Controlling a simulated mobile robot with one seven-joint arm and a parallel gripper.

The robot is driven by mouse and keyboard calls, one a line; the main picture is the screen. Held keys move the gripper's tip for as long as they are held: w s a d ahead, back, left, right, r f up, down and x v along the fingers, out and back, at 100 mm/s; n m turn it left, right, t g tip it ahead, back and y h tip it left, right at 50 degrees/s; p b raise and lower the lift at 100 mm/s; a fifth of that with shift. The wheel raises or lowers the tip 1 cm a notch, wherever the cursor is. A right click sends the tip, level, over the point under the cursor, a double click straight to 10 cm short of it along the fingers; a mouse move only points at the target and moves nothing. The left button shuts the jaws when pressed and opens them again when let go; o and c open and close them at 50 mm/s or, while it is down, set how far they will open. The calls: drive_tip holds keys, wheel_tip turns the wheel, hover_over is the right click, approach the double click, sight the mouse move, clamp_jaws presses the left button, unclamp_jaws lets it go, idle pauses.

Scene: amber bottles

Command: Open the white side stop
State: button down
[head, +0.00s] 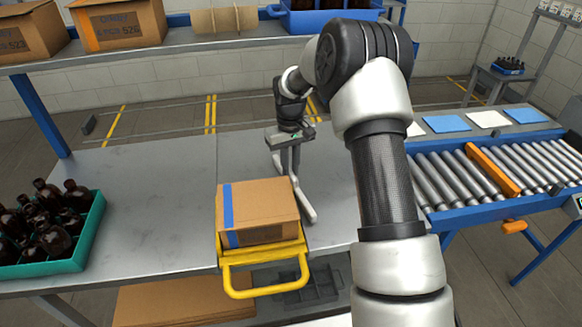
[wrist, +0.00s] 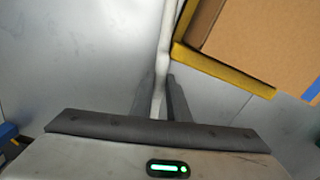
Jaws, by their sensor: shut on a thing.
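The white side stop (head: 304,203) is a narrow pale bar on the grey bench, along the right side of the cardboard box. It also shows in the wrist view (wrist: 165,45), running up from between my fingers, just left of the yellow frame. My gripper (head: 289,167) points down at the far end of the stop, with its fingers closed around the bar. The fingers hide part of it. The cardboard box (head: 262,203) with blue tape sits in the yellow frame (head: 262,256), which has a handle at the front.
A teal crate (head: 92,232) of amber bottles stands at the left. A roller conveyor (head: 480,178) with an orange bar lies at the right. A shelf (head: 190,47) with boxes runs above the back. The bench left of the yellow frame is clear.

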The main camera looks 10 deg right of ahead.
drive_tip(key=n, duration=0.3)
drive_tip(key=shift+s+a+n, duration=0.1)
drive_tip(key=shift+a+n, duration=0.1)
drive_tip(key=shift+n, duration=0.2)
drive_tip(key=shift+s+a+n+p, duration=0.1)
drive_tip(key=shift+n+p, duration=0.1)
drive_tip(key=shift+n, duration=0.75)
drive_tip(key=shift+s+a+n+p, duration=0.1)
drive_tip(key=shift+n+p, duration=0.1)
drive_tip(key=shift+n, duration=0.75)
drive_tip(key=c, duration=1.7)
unclamp_jaws()
wheel_tip(320, 180, up, 18)
drive_tip(key=shift+f+p, duration=0.25)
drive_tip(key=shift+p, duration=0.15)
drive_tip(key=shift+c, duration=0.5)
